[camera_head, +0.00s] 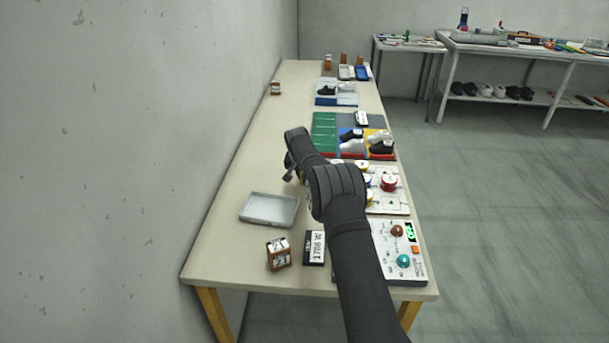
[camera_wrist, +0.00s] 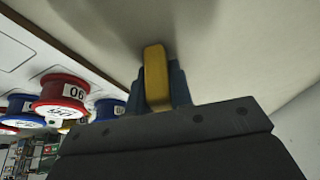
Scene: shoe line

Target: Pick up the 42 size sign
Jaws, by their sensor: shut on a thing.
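My gripper (camera_head: 290,173) is over the left-middle of the table, partly hidden behind my own arm. In the wrist view its blue-grey and yellow end (camera_wrist: 157,78) points at the pale table top. No sign reading 42 can be read in either view. A brown block with white marked labels (camera_head: 278,254) stands at the table's near left. A dark sign with a white plate reading about 1786 W (camera_head: 315,248) lies beside it.
An empty grey tray (camera_head: 270,209) lies left of my arm. A control box (camera_head: 401,262) sits at the near right. Red, blue and yellow reels stand on a white board, a red reel (camera_wrist: 62,95) among them. Shoes lie on a coloured board (camera_head: 325,130). A wall borders the left.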

